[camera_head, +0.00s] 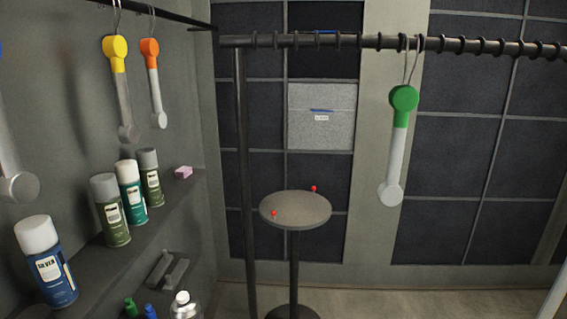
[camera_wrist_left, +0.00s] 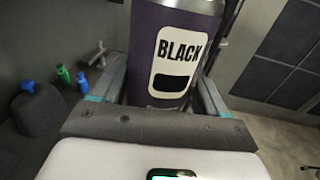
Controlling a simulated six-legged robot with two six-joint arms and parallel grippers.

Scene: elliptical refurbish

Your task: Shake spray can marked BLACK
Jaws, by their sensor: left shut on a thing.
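A dark purple spray can (camera_wrist_left: 172,80) with a white label reading BLACK stands between the fingers of my left gripper (camera_wrist_left: 165,92) in the left wrist view. The gripper is shut on the can, with one finger on each side; the label faces the wrist camera. The can's top is cut off by the picture's upper edge. In the head view, a silvery can top with a white nozzle (camera_head: 182,300) shows at the bottom edge; I cannot tell if it is the held can. My right gripper is in neither view.
A shelf (camera_head: 168,212) on the left holds a blue can marked SILVER (camera_head: 50,268), other spray cans (camera_head: 131,192) and a pink block (camera_head: 183,172).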

